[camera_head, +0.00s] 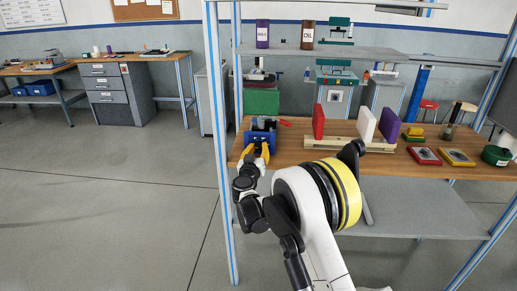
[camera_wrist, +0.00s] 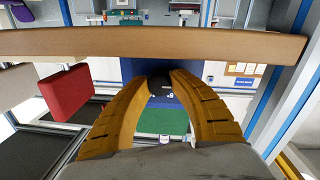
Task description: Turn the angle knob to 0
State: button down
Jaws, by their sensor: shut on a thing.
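A blue box-like device (camera_head: 263,126) stands at the left end of the wooden workbench, with dark parts on it. My gripper (camera_head: 258,152) has yellow fingers and is at the front face of this device. In the wrist view the fingers (camera_wrist: 158,84) close around a dark round knob (camera_wrist: 159,86), in front of the blue panel (camera_wrist: 133,70). The fingers hide most of the knob, and its marking or angle cannot be read.
The wooden bench (camera_head: 290,158) continues to the right, with a red block (camera_head: 319,121), a white block (camera_head: 366,125) and a purple block (camera_head: 389,125) in a wooden rack (camera_head: 325,143). A blue-striped shelf post (camera_head: 219,150) stands close to the left of my gripper.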

jog(key=c, duration=1.1)
grip_release()
jog(key=shift+a, duration=0.1)
jog(key=shift+o, duration=0.2)
jog(key=s+a, duration=0.1)
jog(key=s, duration=1.1)
jog(key=shift+a, duration=0.1)
